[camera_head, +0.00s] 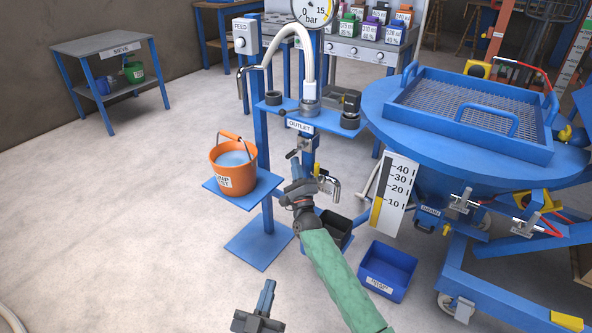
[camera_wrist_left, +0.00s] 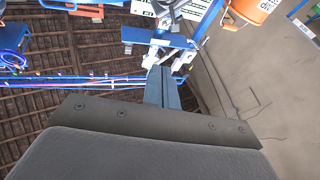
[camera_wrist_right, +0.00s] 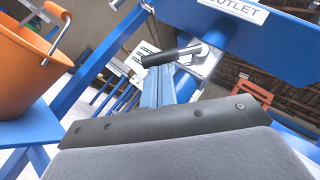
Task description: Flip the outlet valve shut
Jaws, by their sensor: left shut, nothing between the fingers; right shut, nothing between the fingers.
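The outlet valve hangs under the blue plate with the OUTLET label (camera_head: 300,126). In the right wrist view its silver body (camera_wrist_right: 206,62) carries a dark lever (camera_wrist_right: 172,56) that lies nearly level and sticks out to the left. My right gripper (camera_head: 296,168) is shut and empty, just below the valve. In its wrist view the fingertips (camera_wrist_right: 157,72) are right at the lever's underside; I cannot tell whether they touch. My left gripper (camera_head: 268,284) is shut and empty, low at the front; its fingers also show in its wrist view (camera_wrist_left: 160,72).
An orange bucket (camera_head: 232,166) stands on a blue shelf (camera_head: 214,191) left of the outlet. A chrome spout (camera_head: 331,190), black bin (camera_head: 335,230) and blue bin (camera_head: 411,262) are close by the right arm. The big blue sieve table (camera_head: 460,143) fills the right.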

